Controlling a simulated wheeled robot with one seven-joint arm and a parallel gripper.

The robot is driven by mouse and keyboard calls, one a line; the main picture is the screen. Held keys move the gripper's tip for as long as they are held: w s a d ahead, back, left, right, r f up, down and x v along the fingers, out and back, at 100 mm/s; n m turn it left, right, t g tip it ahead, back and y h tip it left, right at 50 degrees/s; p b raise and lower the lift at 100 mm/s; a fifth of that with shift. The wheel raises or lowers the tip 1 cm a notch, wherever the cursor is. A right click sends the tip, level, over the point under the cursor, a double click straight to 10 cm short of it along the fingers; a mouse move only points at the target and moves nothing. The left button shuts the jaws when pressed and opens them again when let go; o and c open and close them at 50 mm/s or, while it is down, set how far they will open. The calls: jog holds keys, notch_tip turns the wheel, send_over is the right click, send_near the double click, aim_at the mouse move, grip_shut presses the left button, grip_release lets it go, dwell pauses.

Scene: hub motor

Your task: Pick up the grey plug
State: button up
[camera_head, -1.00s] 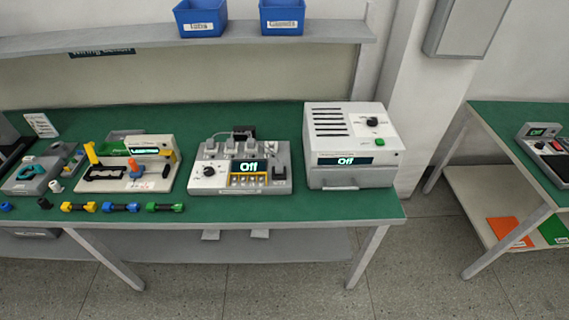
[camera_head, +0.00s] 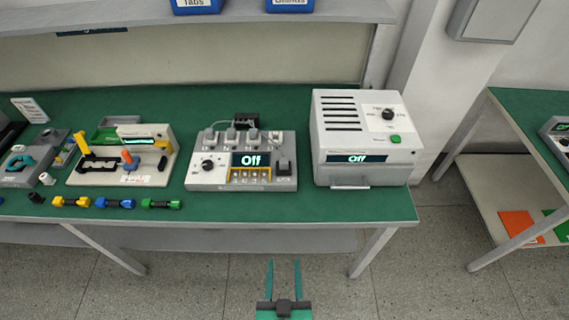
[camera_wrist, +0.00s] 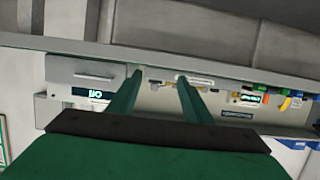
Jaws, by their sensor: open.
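My gripper (camera_head: 284,265) is open and empty, low in the head view, in front of the bench and apart from everything on it. In the wrist view the two teal fingers of my gripper (camera_wrist: 159,82) are spread with nothing between them. I cannot tell for certain which piece is the grey plug. A small pale grey piece (camera_head: 47,179) stands at the bench's left, next to a small dark piece (camera_head: 36,197). Several small grey plug-like pieces (camera_head: 231,134) also stand along the back of the middle device (camera_head: 205,184), which reads "Off".
The green bench (camera_head: 290,212) also holds a white box unit (camera_head: 335,125) at right and a pale fixture (camera_head: 145,178) at left. Yellow (camera_head: 70,202), blue (camera_head: 115,203) and green (camera_head: 162,204) pieces lie along the front edge. A shelf (camera_head: 130,17) hangs above. Floor in front is clear.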

jog(key=w+r, duration=0.2)
jog(key=w, duration=1)
jog(key=g, duration=0.1)
send_near(284, 164)
jog(key=x, duration=0.7)
jog(key=shift+a+f, duration=0.1)
jog(key=shift+a, duration=0.2)
jog(key=shift+d+x, duration=0.15)
jog(key=shift+x, duration=1.2)
jog(key=shift+d+x, duration=0.15)
jog(key=shift+x, duration=1.15)
jog(key=c, duration=1.1)
